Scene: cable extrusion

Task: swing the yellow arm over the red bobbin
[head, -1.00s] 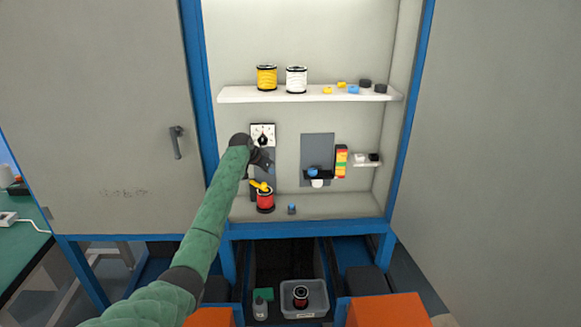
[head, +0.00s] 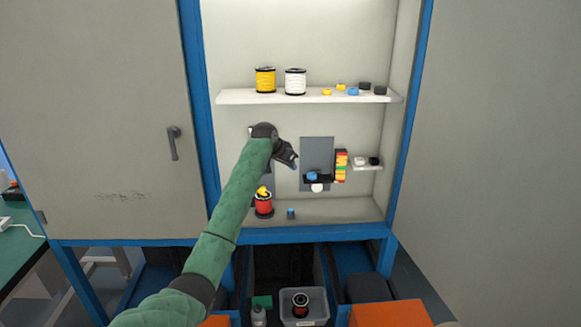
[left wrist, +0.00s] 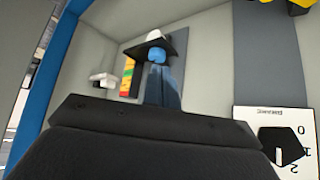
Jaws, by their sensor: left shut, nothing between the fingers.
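The red bobbin (head: 264,208) stands upright on the cabinet floor, left of centre in the head view. The small yellow arm (head: 263,191) shows at the bobbin's top; my forearm passes close on its left and may hide part of it. A yellow piece also shows at the top right edge of the left wrist view (left wrist: 285,4). My left gripper (head: 291,160) is shut and empty, above and right of the bobbin, in front of the back wall. Its fingers (left wrist: 164,88) show in the left wrist view. My right gripper is not in view.
A dial plate (left wrist: 272,122) is near my left gripper. A grey panel (head: 317,150) holds a blue knob (head: 312,175), with a coloured stack (head: 341,165) beside it. Yellow (head: 265,79) and white (head: 295,81) spools stand on the upper shelf (head: 230,97). A small blue piece (head: 291,213) lies right of the bobbin.

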